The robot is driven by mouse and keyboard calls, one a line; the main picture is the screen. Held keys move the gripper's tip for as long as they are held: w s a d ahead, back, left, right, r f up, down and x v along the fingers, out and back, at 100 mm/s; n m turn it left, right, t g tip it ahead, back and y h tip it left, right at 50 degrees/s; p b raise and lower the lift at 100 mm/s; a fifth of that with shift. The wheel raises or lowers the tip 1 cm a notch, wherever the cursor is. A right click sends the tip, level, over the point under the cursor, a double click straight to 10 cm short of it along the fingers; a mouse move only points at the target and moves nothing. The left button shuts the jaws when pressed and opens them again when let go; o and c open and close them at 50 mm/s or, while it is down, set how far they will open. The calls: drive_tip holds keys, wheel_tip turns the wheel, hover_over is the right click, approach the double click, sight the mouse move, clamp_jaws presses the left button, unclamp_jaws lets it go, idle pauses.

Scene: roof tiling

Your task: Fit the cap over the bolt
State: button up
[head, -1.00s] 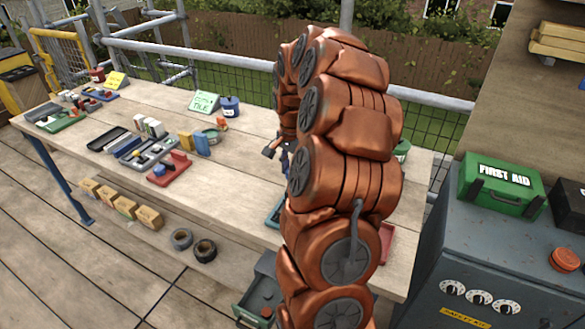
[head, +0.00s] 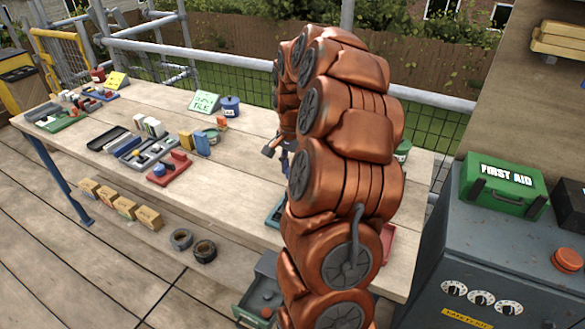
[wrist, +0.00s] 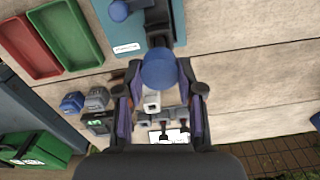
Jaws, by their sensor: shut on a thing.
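In the wrist view my gripper (wrist: 160,78) is shut on a round blue cap (wrist: 159,66), held between the two fingertips. The cap is seen from above, near the lower edge of a teal board (wrist: 131,68) with a white label. A dark fixture (wrist: 163,20) stands on the board just beyond the cap, and a blue knob (wrist: 118,11) is beside it. I cannot make out the bolt; whether it is under the cap is hidden.
Red (wrist: 28,45) and green (wrist: 66,35) trays lie left of the board. Small blue and grey pieces (wrist: 73,102) and a white block (wrist: 152,103) lie near the fingers. The wooden bench (head: 75,146) holds several kits on the left. A green first-aid box (head: 501,184) sits on the grey cabinet.

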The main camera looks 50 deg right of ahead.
drive_tip(key=shift+f+b, duration=0.55)
drive_tip(key=shift+b, duration=0.45)
idle(0.9)
idle(0.4)
drive_tip(key=o, duration=0.8)
drive_tip(key=shift+c, duration=0.2)
drive_tip(key=shift+r, duration=3.55)
